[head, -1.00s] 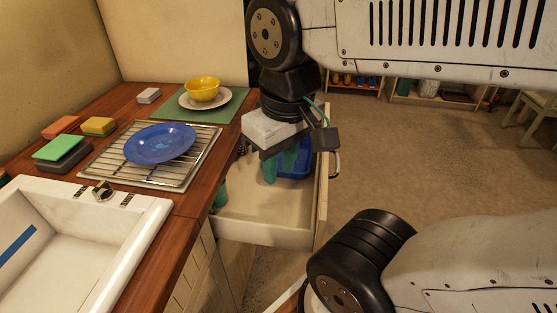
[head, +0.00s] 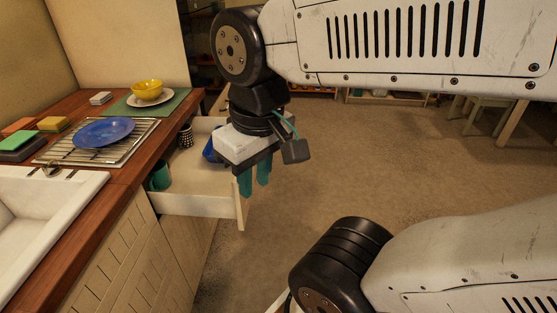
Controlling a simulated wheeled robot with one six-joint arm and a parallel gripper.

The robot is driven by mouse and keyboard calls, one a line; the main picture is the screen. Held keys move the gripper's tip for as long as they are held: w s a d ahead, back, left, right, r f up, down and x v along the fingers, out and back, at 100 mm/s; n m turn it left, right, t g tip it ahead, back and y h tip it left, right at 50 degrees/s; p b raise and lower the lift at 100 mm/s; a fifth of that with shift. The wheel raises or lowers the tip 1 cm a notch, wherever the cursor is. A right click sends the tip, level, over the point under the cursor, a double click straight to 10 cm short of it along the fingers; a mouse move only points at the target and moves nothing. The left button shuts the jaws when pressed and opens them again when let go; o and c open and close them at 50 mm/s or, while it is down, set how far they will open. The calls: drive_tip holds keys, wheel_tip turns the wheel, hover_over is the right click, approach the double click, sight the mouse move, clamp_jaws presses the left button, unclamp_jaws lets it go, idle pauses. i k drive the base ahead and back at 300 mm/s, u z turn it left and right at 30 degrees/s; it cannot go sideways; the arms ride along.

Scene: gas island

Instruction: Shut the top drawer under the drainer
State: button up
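The top drawer (head: 190,204) stands pulled out from the wooden counter, below the drainer (head: 128,141). Its white side wall and the end of its front panel show; the far part of the front is hidden behind my gripper. My gripper (head: 255,182) points down at the outer, right side of the drawer front. Its two teal fingers are a little apart, with nothing seen between them. I cannot tell whether a finger touches the front panel. Inside the drawer are a teal cup (head: 158,175), a checkered cup (head: 185,135) and a blue item (head: 209,148), partly hidden.
A blue plate (head: 104,132) lies on the drainer. A yellow bowl (head: 148,89) on a white plate stands on a green mat behind it. The sink (head: 50,210) and several sponges are at left. The floor (head: 330,170) right of the drawer is clear.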

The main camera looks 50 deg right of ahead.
sight(200, 187)
drive_tip(key=k, duration=0.2)
drive_tip(key=z, duration=1.25)
drive_tip(key=i, duration=0.65)
drive_tip(key=z, duration=0.35)
drive_tip(key=k, duration=0.8)
drive_tip(key=u, duration=1.5)
drive_tip(key=i, duration=0.5)
